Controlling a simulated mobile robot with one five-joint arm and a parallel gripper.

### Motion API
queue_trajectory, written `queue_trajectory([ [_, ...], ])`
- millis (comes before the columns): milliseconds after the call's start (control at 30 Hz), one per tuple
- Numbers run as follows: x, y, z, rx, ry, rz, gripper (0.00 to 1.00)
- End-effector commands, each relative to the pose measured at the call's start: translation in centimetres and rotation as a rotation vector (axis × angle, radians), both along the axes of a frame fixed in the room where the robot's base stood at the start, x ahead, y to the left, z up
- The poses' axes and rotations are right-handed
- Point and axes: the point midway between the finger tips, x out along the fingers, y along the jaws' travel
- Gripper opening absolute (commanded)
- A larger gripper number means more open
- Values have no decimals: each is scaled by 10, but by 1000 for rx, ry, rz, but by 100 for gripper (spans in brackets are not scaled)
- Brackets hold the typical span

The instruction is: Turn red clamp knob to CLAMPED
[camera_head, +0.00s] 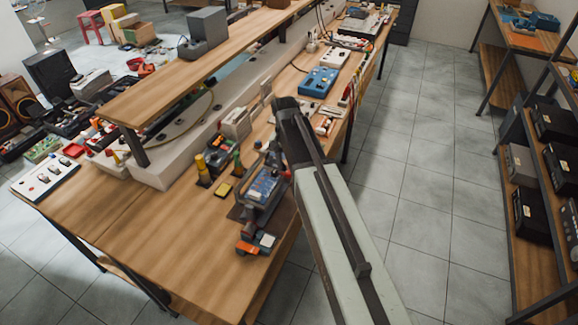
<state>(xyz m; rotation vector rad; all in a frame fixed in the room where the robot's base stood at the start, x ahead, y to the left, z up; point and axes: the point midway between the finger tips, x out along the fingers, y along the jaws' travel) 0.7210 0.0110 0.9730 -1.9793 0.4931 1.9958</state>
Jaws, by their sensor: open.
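A dark clamp fixture (240,213) stands near the right edge of the wooden workbench and holds a blue device (262,186). A small red part (286,173) shows at the fixture's right side, close to my arm; I cannot tell whether it is the clamp knob. An orange-red piece (247,248) lies at the fixture's near end. My arm reaches up from the bottom right, and its dark end is beside the fixture. My gripper (273,155) seems to be among the dark parts at the fixture's far end, open; its jaws are not distinct. No CLAMPED marking is readable.
The wooden workbench (130,235) has free room at its near left. Yellow and green-handled tools (203,168) stand left of the fixture. A raised shelf (170,85) runs along the bench. Tiled floor lies clear to the right, before a rack of black cases (555,122).

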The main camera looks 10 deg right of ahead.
Motion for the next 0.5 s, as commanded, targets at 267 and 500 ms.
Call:
queue_trajectory([
  [267, 0, 2, 57, 0, 0, 0, 44],
  [500, 0, 2, 58, 0, 0, 0, 44],
])
